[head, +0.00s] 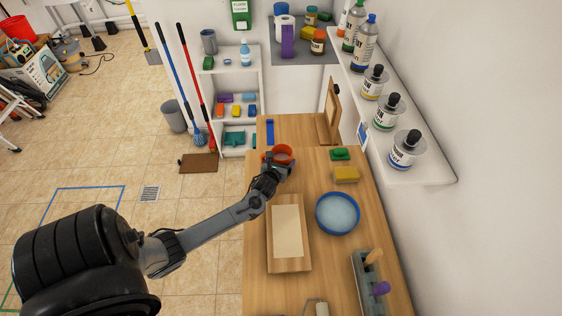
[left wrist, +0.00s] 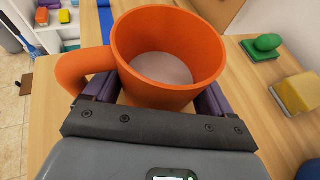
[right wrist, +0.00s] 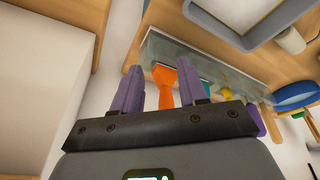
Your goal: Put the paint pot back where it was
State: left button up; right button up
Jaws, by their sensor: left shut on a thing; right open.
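The paint pot (head: 277,152) is an orange cup with a side handle, over the far part of the wooden bench. In the left wrist view the paint pot (left wrist: 165,60) is upright with its mouth open and a pale greyish inside bottom. My left gripper (head: 280,168) is shut on it, one purple finger on each side, with the handle at the left. I cannot tell whether its base touches the bench. My right gripper (right wrist: 160,88) is open and empty, seen only in the right wrist view.
On the bench (head: 259,210) are a blue strip (head: 270,132), a green block (head: 340,154), a yellow sponge (head: 346,174), a blue round basin (head: 338,213), a tray with a pale sheet (head: 287,268) and a tool holder (head: 362,285). A bottle shelf (head: 430,175) overhangs at right.

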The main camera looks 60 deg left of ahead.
pick_arm(q)
jog(key=shift+f, duration=0.15)
jog(key=shift+f, duration=0.15)
jog(key=o, duration=1.1)
jog(key=shift+f+b, duration=0.2)
jog(key=shift+b, duration=0.45)
jog(key=v, duration=1)
jog(key=shift+s+d+r, duration=0.1)
jog(key=shift+s+r, duration=0.15)
jog(key=shift+s, duration=0.1)
